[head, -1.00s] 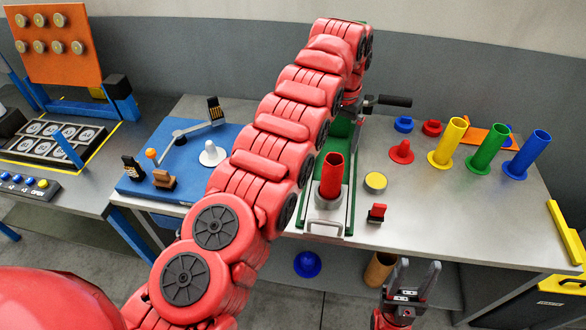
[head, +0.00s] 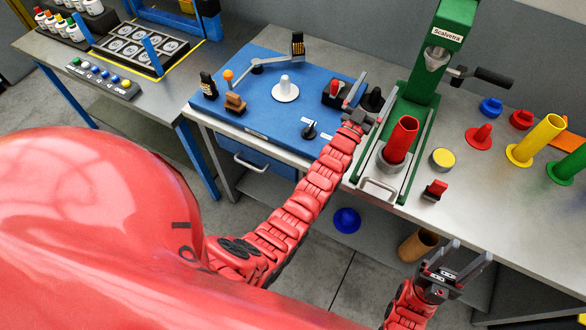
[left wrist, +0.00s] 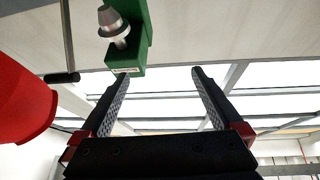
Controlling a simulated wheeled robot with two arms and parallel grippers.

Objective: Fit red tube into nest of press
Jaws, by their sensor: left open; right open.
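The red tube (head: 402,139) stands upright, slightly tilted in the picture, with its lower end in the grey round nest (head: 393,160) of the green press (head: 424,85). The press's grey cone (head: 437,58) hangs above and behind the tube, apart from it. My left gripper (head: 368,97) is open and empty, just left of the tube and not touching it. In the left wrist view the open fingers (left wrist: 160,80) have nothing between them; the red tube (left wrist: 20,100) is at the left edge. My right gripper (head: 463,258) is open and empty in front of the table.
A black-handled lever (head: 485,76) sticks out right of the press. A yellow button (head: 443,158) and a red switch (head: 435,190) are right of the nest. A blue board (head: 262,90) with small fixtures lies left.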

